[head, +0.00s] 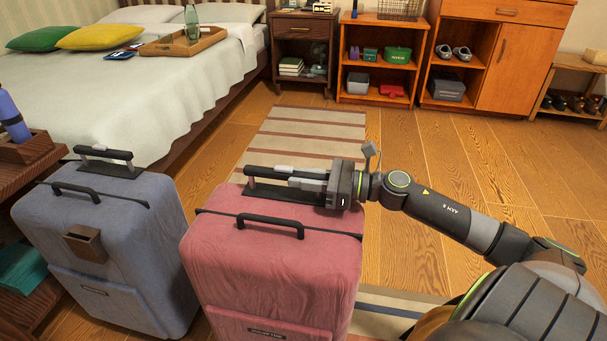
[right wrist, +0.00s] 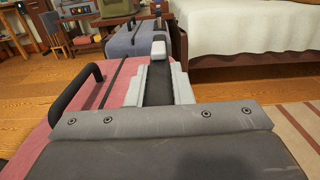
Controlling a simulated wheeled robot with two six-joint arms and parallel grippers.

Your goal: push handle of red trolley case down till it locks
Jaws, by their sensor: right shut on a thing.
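The red trolley case (head: 270,265) stands upright on the floor in the middle of the head view. Its black trolley handle (head: 262,173) is low, just above the case top, with a short post showing at its left end. My right gripper (head: 308,178) comes in from the right and is shut on the handle bar. In the right wrist view the grey fingers (right wrist: 178,84) lie along both sides of the black handle bar (right wrist: 159,86). Part of the bar and its right post are hidden by the gripper. My left gripper is not in view.
A blue-grey trolley case (head: 105,240) stands close on the left, its handle slightly raised. A bed (head: 130,90) is behind it. A black carry handle (head: 270,222) is on the red case's near edge. Free floor and a striped rug (head: 300,130) lie beyond.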

